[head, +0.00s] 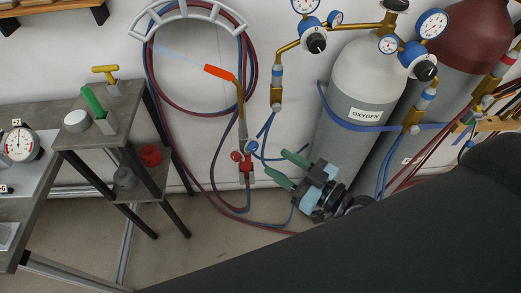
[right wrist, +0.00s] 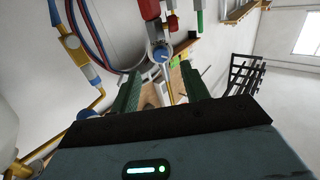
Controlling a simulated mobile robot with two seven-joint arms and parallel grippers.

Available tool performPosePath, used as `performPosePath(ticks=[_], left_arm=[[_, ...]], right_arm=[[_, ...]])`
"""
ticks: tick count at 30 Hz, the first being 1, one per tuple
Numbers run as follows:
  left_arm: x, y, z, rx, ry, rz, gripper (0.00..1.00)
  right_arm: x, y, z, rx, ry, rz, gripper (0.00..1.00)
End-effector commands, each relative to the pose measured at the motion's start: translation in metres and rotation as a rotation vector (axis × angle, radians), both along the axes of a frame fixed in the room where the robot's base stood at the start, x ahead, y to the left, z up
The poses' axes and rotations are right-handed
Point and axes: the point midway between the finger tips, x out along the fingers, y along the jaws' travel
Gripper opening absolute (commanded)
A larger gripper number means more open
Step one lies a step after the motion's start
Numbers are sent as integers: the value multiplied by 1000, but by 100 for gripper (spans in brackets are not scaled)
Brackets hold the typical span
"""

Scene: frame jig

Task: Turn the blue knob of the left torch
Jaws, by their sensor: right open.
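The left torch (head: 242,125) hangs upright against the wall, with a brass tube, an orange tip and a pale bluish streak coming from the tip. Its blue knob (head: 252,146) is on the right side of its lower body, with a red knob (head: 236,157) to the left. My right gripper (head: 277,162) is open, its two green fingers pointing at the torch from the right, apart from the knob in the picture. In the right wrist view the blue knob (right wrist: 160,54) shows ahead of the gap between the open fingers (right wrist: 160,82). My left gripper is not in view.
A grey oxygen cylinder (head: 352,140) and a maroon cylinder (head: 470,45) stand right of the torch, with gauges and brass regulators above. Red and blue hoses (head: 160,90) loop behind the torch. A stepped shelf (head: 85,130) stands at left. The floor below the torch looks mostly clear.

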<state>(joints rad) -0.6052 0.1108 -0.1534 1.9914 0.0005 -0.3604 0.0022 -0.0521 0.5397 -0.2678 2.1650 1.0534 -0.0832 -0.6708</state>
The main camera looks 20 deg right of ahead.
Motion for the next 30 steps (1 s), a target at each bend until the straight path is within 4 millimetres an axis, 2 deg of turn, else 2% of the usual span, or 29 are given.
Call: performPosePath(ticks=[2, 10, 15, 23, 25, 30], left_arm=[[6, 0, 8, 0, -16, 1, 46], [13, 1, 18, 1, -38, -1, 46], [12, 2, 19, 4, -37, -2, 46], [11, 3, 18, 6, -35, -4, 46], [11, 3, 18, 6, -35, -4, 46], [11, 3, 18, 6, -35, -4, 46]], right_arm=[[12, 7, 6, 5, -9, 0, 46], [44, 26, 4, 3, -5, -1, 46], [53, 32, 3, 1, -3, 1, 46], [53, 33, 1, 1, -1, 1, 46], [53, 33, 1, 1, -1, 1, 40], [53, 33, 1, 1, -1, 1, 18]])
